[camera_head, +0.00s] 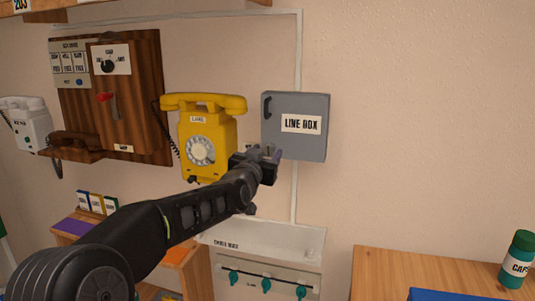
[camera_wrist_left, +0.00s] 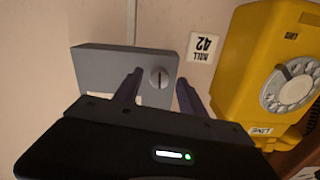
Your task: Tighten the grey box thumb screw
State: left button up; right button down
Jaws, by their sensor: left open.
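The grey box (camera_head: 310,109) labelled LINE BOX hangs on the wall to the right of the yellow phone. The thumb screw (camera_wrist_left: 159,77), a round slotted knob, is on the box face near one edge. In the head view my gripper covers that area. My left gripper (camera_head: 266,153) is at the box's lower left corner. In the left wrist view its two fingers (camera_wrist_left: 158,92) are apart, with the screw seen between them. I cannot tell whether either finger touches it. My right gripper is not in view.
The yellow phone (camera_head: 207,139) hangs close to the left of my gripper. A wooden phone panel (camera_head: 140,95) and a white phone (camera_head: 27,125) are further left. A wooden table (camera_head: 390,270) with a green bottle (camera_head: 518,260) stands at the right.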

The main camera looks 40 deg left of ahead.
pick_arm(q)
jog(key=v, duration=0.6)
jog(key=shift+s+b, duration=0.15)
jog(key=shift+b, duration=0.2)
jog(key=shift+d, duration=0.1)
